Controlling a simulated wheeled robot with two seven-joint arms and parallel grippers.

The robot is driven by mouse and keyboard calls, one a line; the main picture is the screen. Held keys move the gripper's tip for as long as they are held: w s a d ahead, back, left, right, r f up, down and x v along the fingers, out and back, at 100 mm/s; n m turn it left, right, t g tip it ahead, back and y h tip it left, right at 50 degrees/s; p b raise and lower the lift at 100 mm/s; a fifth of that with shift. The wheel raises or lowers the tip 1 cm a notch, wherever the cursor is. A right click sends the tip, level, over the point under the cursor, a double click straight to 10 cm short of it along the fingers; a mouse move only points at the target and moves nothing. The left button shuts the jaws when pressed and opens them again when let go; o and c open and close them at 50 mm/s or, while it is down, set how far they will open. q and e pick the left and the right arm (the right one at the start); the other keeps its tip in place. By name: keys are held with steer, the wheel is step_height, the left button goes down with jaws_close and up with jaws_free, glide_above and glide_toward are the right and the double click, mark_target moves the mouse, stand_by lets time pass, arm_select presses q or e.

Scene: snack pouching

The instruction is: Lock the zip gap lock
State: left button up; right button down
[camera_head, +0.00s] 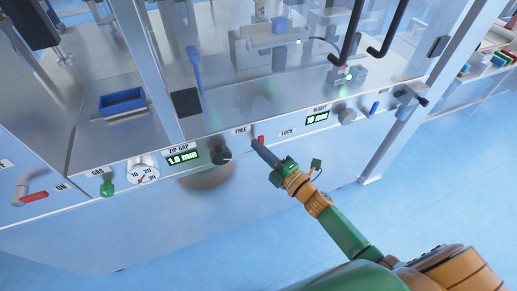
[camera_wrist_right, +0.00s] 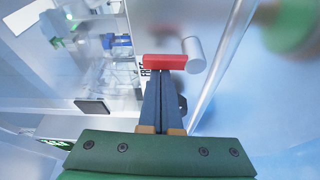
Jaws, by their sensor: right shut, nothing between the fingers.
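The zip gap lock is a small red-tipped lever (camera_head: 261,139) between the FREE and LOCK labels on the machine's front panel. In the right wrist view its red handle (camera_wrist_right: 165,62) lies across the fingertips, with a silver pivot (camera_wrist_right: 194,55) to its right. My right gripper (camera_head: 254,143) is shut and empty, its tips at or very near the lever. I cannot tell whether they touch. The zip gap display (camera_head: 182,158) reads 1.0 mm, with a black knob (camera_head: 222,153) beside it. My left gripper is not in view.
A height display (camera_head: 316,118) and grey knob (camera_head: 347,115) sit right of the lever. A gauge (camera_head: 143,170), green gas knob (camera_head: 106,187) and another red lever (camera_head: 33,197) are at the left. Clear panels rise behind. The floor in front is clear.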

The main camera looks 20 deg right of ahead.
steer(key=shift+d+m+b, duration=0.2)
steer(key=shift+m+b, duration=0.1)
steer(key=shift+m, duration=0.2)
steer(key=shift+d+f+m+t+h+b, duration=0.4)
steer(key=shift+d+m+t+h+b, duration=0.55)
steer(key=shift+m, duration=2.35)
steer(key=shift+d+f+m+t+h+b, duration=0.5)
steer(key=shift+m+h+b, duration=0.6)
steer(key=shift+m, duration=2.2)
steer(key=shift+d+f+m+t+h+b, duration=0.3)
steer(key=shift+d+m+t+h+b, duration=0.75)
steer(key=shift+m, duration=2.25)
steer(key=shift+a+m, duration=0.1)
steer(key=shift+m, duration=0.2)
steer(key=r+p, duration=0.3)
steer(key=r, duration=0.1)
steer(key=shift+w+r, duration=0.1)
steer(key=shift+w, duration=0.2)
steer(key=b+v, duration=0.1)
steer(key=v, duration=0.9)
steer(key=shift+s, duration=0.35)
